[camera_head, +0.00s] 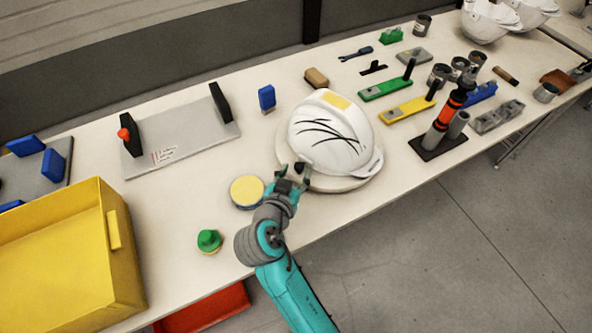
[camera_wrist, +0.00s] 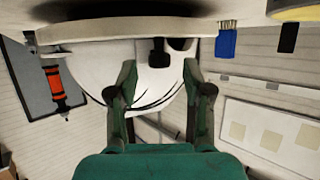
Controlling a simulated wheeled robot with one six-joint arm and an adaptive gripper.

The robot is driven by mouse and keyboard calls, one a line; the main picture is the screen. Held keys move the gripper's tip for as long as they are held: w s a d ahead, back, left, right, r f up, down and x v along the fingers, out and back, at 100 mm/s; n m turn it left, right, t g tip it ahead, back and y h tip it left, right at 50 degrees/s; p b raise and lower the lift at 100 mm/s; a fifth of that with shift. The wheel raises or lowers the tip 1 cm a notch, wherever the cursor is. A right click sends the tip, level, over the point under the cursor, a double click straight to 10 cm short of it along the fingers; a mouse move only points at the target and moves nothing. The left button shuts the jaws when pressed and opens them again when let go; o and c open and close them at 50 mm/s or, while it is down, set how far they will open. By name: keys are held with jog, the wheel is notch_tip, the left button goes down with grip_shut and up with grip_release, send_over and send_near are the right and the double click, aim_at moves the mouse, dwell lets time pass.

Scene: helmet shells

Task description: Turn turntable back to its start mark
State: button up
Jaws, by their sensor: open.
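The turntable (camera_head: 345,184) is a pale round disc on the bench, and its rim also shows in the wrist view (camera_wrist: 90,30). A white helmet shell (camera_head: 325,137) with dark curved lines and a yellow patch sits on it; it appears upside down in the wrist view (camera_wrist: 90,72). A small dark peg (camera_wrist: 158,55) is by the disc's edge. My gripper (camera_head: 292,175) is open at the disc's near left edge. In the wrist view its fingers (camera_wrist: 158,78) stand apart on either side of the peg, with a gap visible. I cannot make out a start mark.
A yellow-topped round tin (camera_head: 247,190) stands close left of my gripper, with a green knob (camera_head: 208,240) nearer the front edge. A yellow bin (camera_head: 75,255) is at left.

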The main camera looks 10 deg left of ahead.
jog(key=shift+x, duration=0.75)
grip_shut()
jog(key=shift+w+a+m+g+h, duration=0.4)
jog(key=shift+w+a+m+h, duration=0.25)
jog(key=shift+a+h, duration=0.25)
jog(key=shift+s, duration=0.1)
grip_release()
jog(key=shift+d, duration=0.1)
